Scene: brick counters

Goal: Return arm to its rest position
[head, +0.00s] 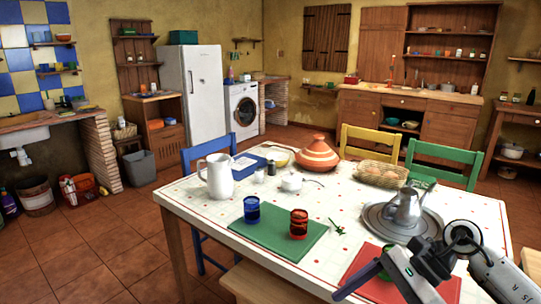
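My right gripper (392,280) is at the bottom right, above the near right part of the table (262,212) and over the red mat (372,291). One dark finger shows at the far end of its pale hand, pointing down and left. The other finger is cut off by the bottom edge. The gripper looks open, and I see nothing held in it. The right arm comes in from the lower right corner, bent at a joint near the metal tray (374,222). My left gripper is not in view.
A metal pitcher (403,208) stands on the tray close to my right arm. A green mat (276,239) carries a blue cup (251,210) and a red cup (299,224). A white jug (217,176), tagine (318,156) and basket (381,175) stand farther back.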

